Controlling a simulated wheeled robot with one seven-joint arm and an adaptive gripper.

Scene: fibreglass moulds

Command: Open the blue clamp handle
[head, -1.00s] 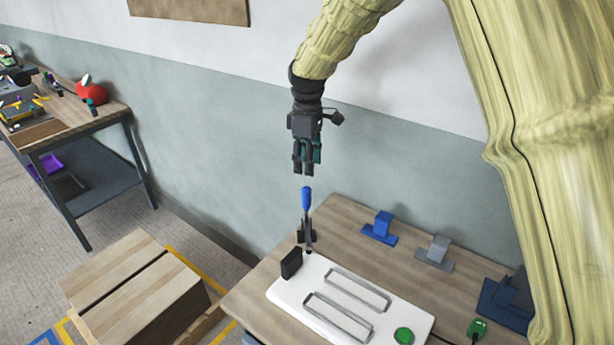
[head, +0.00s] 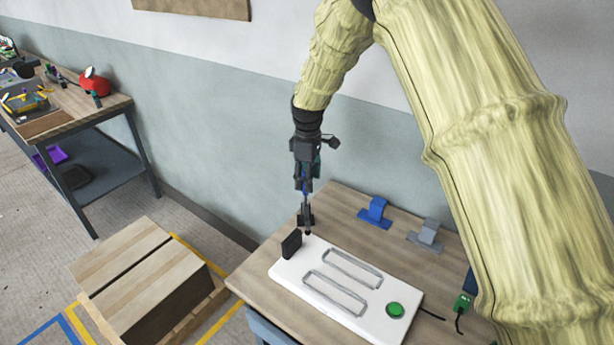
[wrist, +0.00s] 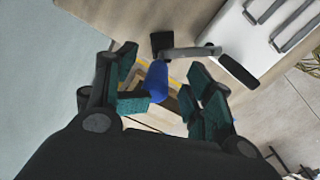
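The blue clamp handle (head: 306,189) stands upright on its dark clamp (head: 306,216) at the back left end of the white base plate (head: 345,316). My gripper (head: 304,182) points down from above, its fingers around the top of the handle. In the wrist view the blue handle (wrist: 157,82) lies between the teal-padded fingers of my gripper (wrist: 168,95). It is close to the left finger, with a clear gap to the right finger. My gripper is open. The head view does not show whether the left finger touches the handle.
Blue (head: 376,211) and grey (head: 427,234) brackets stand behind on the table. A wooden crate (head: 150,275) is on the floor at left.

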